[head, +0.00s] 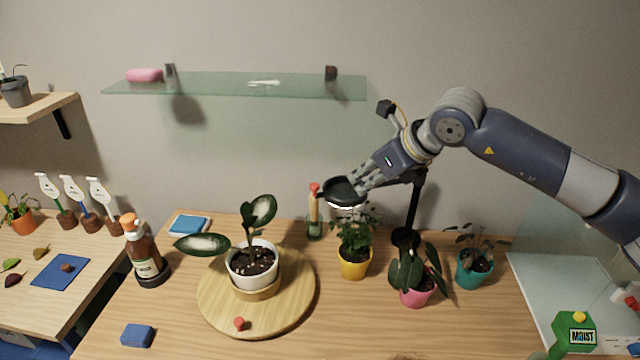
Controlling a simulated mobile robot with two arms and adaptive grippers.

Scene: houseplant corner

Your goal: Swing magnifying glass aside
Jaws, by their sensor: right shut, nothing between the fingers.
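The magnifying glass (341,194) has a dark round head above the plant in the yellow pot (354,268). Its black stand (412,212) rises from the table behind the pink pot. My right gripper (360,184) reaches in from the right, shut and empty. Its fingertips are at the right side of the magnifier's head; I cannot tell whether they touch it. The gripper and wrist hide part of the magnifier's arm. My left gripper is not in view.
A pink pot (417,297) and a teal pot (474,271) stand to the right. A white pot (252,268) sits on a round wooden turntable (305,290) to the left. A glass shelf (220,86) hangs above. A brown bottle (143,250) stands near the table's left edge.

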